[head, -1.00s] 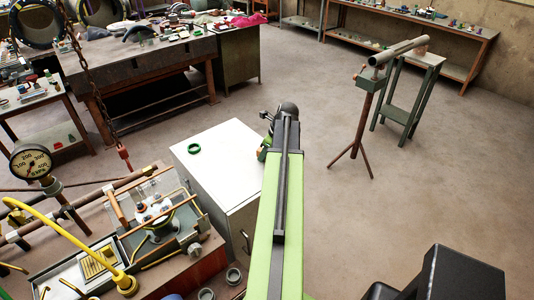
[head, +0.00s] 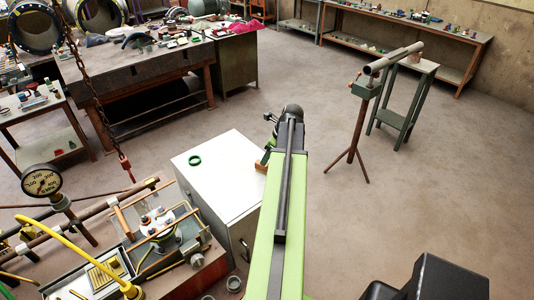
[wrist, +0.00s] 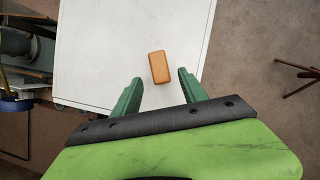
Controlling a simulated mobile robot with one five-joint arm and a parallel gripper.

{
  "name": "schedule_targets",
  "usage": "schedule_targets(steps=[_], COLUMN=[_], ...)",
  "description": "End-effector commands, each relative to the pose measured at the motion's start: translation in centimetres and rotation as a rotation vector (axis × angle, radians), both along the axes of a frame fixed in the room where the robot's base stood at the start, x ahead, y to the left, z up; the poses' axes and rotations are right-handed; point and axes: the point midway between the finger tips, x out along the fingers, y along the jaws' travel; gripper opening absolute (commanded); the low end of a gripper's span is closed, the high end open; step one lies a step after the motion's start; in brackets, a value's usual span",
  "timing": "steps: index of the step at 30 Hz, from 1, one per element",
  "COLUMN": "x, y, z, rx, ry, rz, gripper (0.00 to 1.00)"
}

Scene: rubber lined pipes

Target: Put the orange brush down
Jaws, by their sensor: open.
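The orange brush (wrist: 158,66) shows as a small rounded block in the wrist view. It appears to lie on the white top of a cabinet (wrist: 100,60), inside the right edge. In the head view the brush (head: 261,168) is partly hidden by my arm. My gripper (wrist: 158,80) is open, its two green fingers on either side of the brush's near end in the picture, with gaps on both sides. It holds nothing. In the head view my gripper (head: 269,145) is small and mostly hidden behind my arm.
A green ring (head: 195,160) lies on the cabinet top to the left of the brush. A bench with a gauge (head: 41,181) and pipes stands at the left. A tripod stand (head: 357,130) holding a pipe is at the right. The floor between is clear.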

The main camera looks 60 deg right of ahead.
Motion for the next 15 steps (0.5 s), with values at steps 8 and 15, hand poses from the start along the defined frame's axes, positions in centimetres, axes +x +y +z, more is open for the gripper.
schedule_targets(steps=[8, 15], x=[-1.8, -1.9], y=[-0.1, -0.2], z=[4.8, 4.6], rx=[0.0, 0.0], ry=[0.0, 0.0], rz=[-0.001, 0.0], gripper=[0.51, 0.51])
